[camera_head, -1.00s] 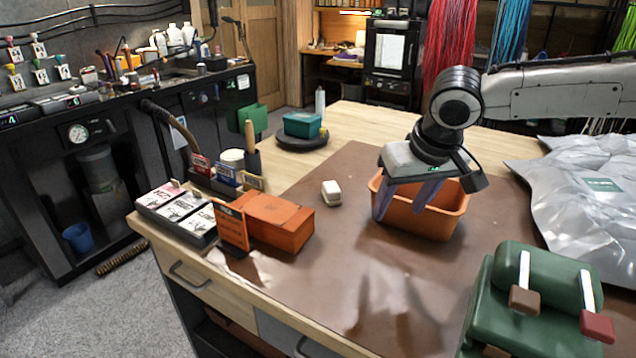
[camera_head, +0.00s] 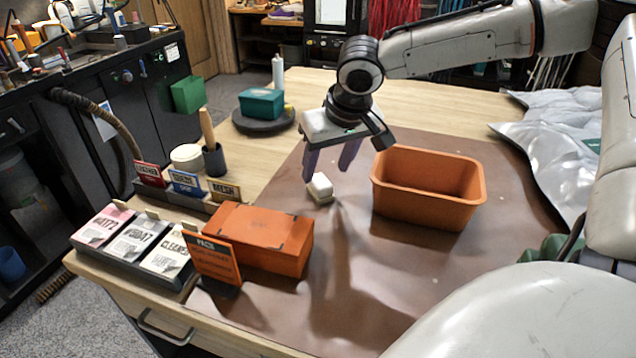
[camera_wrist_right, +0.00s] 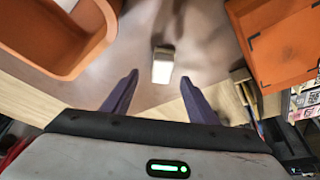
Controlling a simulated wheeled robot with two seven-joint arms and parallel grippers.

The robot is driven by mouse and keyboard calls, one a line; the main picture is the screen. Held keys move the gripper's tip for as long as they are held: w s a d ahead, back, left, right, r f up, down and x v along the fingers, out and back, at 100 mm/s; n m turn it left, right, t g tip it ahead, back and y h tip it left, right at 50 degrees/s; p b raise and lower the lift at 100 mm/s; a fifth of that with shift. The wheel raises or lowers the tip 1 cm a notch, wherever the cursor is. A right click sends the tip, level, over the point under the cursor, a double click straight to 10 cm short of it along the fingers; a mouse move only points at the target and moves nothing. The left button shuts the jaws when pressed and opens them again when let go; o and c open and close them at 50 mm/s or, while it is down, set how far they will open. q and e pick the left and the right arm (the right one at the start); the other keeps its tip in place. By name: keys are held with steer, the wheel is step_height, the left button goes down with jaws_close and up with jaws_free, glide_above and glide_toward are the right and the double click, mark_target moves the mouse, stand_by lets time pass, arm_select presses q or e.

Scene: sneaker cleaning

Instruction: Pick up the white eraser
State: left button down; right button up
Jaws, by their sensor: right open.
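The white eraser (camera_head: 320,187) is a small white block lying on the brown mat (camera_head: 370,290), between the two orange containers. My right gripper (camera_head: 330,172) is open and empty, with its two purple fingers pointing down above and close to the eraser. In the right wrist view the eraser (camera_wrist_right: 163,66) shows ahead of the gap between the open fingers (camera_wrist_right: 160,88), with nothing between them. The eraser is not touched by the fingers in that view. My left gripper is not in view.
An open orange bin (camera_head: 428,190) stands right of the eraser. A closed orange box (camera_head: 258,238) with a sign (camera_head: 214,260) stands to the left. Labelled cards (camera_head: 135,240) and jars line the table's left side. Crumpled silver sheeting (camera_head: 555,135) lies at right. The mat's front is clear.

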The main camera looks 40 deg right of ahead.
mark_target(320, 180)
steer(key=x, duration=0.5)
steer(key=shift+w+a+f, duration=0.15)
steer(key=shift+w+f, duration=0.05)
steer(key=shift+f, duration=0.15)
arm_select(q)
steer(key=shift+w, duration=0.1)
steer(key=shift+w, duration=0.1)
arm_select(e)
steer(key=c, duration=1.2)
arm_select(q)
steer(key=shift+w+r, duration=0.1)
arm_select(e)
steer(key=shift+c, duration=0.2)
steer(key=shift+r, duration=0.15)
